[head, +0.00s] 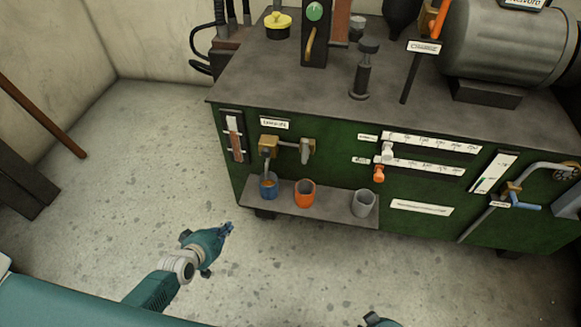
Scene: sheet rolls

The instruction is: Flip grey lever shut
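A grey lever (307,149) sits at the right end of a brass tap (269,146) on the green front of the machine (325,172), under a small label. It hangs roughly upright. Whether it stands open or shut is not clear. My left gripper (229,229) is low over the floor, in front of and below the shelf, well apart from the lever. Its fingers are too small to tell if they are open. It appears to hold nothing. Only a dark tip of my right gripper (374,319) shows at the bottom edge.
Blue (268,187), orange (305,193) and grey (363,204) cups stand on a low shelf (330,207) under the tap. White (388,153) and orange (379,174) slider knobs and a blue-handled crank (525,206) are to the right.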

